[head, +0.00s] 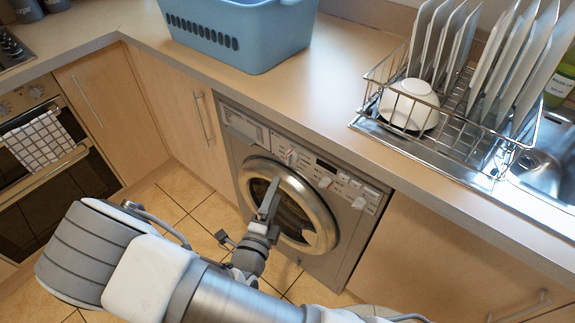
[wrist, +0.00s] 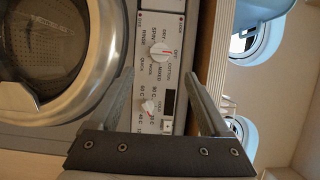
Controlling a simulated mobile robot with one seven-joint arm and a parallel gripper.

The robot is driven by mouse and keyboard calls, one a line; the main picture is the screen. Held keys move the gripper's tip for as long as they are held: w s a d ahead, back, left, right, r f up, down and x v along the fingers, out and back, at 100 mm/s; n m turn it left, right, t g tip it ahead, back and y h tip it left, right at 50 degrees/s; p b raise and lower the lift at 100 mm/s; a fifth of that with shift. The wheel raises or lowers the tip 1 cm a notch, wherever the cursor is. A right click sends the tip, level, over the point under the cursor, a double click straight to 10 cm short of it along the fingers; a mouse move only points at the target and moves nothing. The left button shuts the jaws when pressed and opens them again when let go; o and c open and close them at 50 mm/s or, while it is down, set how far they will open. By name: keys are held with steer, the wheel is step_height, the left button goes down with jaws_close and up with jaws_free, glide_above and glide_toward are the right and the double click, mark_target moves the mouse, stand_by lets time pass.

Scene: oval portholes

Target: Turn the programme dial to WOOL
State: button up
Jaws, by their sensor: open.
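The programme dial (wrist: 160,51) is a white knob on the washing machine's grey front panel, ringed by printed words such as OFF, COTTON, SPIN and QUICK. In the head view the programme dial (head: 290,157) is left of the dark display. I cannot read which word it points to. My gripper (wrist: 160,73) is open and empty, its fingers either side of the panel in the wrist view, with the dial just beyond the fingertips. The depth gap is hard to judge. In the head view my gripper (head: 273,184) overlaps the round door.
A smaller temperature dial (wrist: 150,107) sits beside the display (wrist: 168,102). Another knob (head: 359,203) is further right. The round door (head: 316,205) bulges below the panel. The worktop above holds a blue basket (head: 245,35) and a dish rack (head: 475,145).

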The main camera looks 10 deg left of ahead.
mark_target(288, 162)
steer(key=w, duration=0.3)
steer(key=w+d+b, duration=0.1)
steer(key=w, duration=0.6)
steer(key=shift+w+d, duration=0.25)
steer(key=shift+w, duration=0.05)
jaws_close()
